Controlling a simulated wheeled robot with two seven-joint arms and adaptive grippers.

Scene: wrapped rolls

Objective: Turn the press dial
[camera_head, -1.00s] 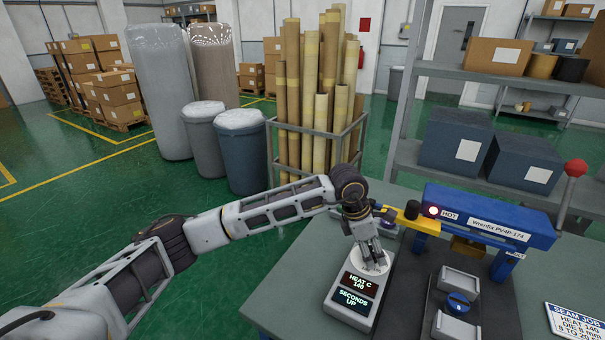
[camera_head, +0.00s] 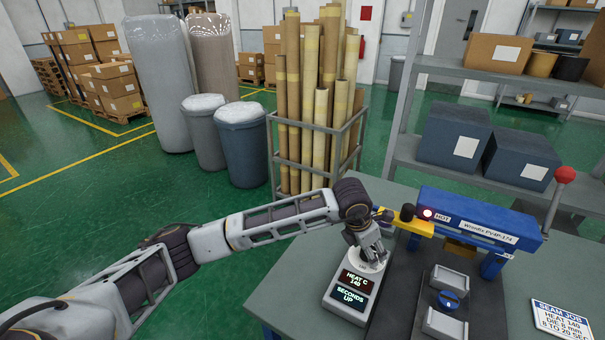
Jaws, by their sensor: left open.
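The press dial (camera_head: 362,267) is a pale round disc on top of a light grey control box (camera_head: 330,303). The blue press (camera_head: 480,220) stands behind and to the right, with a lit lamp beside a "HOT" label. My right gripper is out of view.
A red-knobbed lever (camera_head: 565,174) rises at the press's right end. Grey clamp blocks with a blue round part (camera_head: 448,300) sit on the dark mat. A "SEAM JOB" card (camera_head: 562,322) lies at right. The green table's left edge is near my arm.

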